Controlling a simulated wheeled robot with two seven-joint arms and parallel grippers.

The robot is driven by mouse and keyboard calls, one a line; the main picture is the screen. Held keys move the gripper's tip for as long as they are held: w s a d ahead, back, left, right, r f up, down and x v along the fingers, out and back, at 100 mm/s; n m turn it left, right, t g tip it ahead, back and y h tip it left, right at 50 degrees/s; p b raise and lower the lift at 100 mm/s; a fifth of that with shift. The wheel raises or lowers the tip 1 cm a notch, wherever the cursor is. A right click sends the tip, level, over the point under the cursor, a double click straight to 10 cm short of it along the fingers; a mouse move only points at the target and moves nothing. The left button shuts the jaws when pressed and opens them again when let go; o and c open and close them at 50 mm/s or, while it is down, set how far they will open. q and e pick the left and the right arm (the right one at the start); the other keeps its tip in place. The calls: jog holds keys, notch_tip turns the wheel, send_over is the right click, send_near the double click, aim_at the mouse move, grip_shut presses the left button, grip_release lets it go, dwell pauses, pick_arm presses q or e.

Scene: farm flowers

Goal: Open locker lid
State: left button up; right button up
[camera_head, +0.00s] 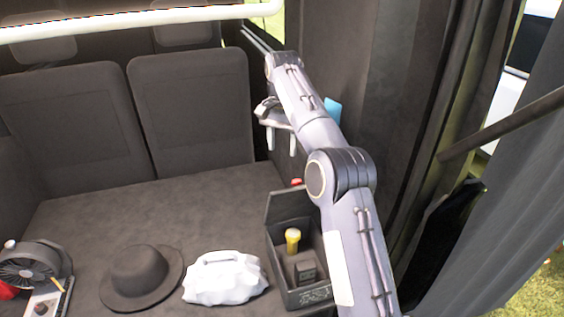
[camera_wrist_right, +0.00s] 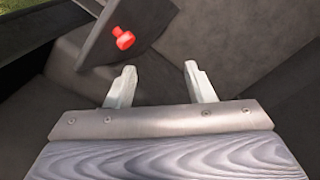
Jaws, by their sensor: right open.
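The locker (camera_head: 313,297) is a dark open-topped box on the grey cargo floor, right of centre in the head view. Its dark lid (camera_head: 287,207) stands raised at the back edge of the box, so the inside shows. A red knob (camera_head: 296,183) shows just behind the lid. The wrist view shows a dark panel (camera_wrist_right: 98,50) with the red knob (camera_wrist_right: 123,39) on it, beyond my fingers. My right gripper (camera_head: 280,143) is open and empty, fingers down, above and behind the lid, apart from it. My left gripper is not in view.
Inside the box are a yellow-topped item (camera_head: 292,238) and a dark block (camera_head: 305,270). Left of it lie a white crumpled bag (camera_head: 225,277), a dark hat (camera_head: 139,275) and a fan (camera_head: 32,264). Seat backs (camera_head: 193,107) stand behind; the floor before them is clear.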

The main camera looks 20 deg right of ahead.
pick_arm(q)
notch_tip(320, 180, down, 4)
jog(key=b, duration=0.2)
jog(key=shift+b, duration=0.3)
pick_arm(e)
jog(key=s+a+r, duration=0.3)
jog(key=s, duration=0.3)
jog(key=shift+s, duration=0.3)
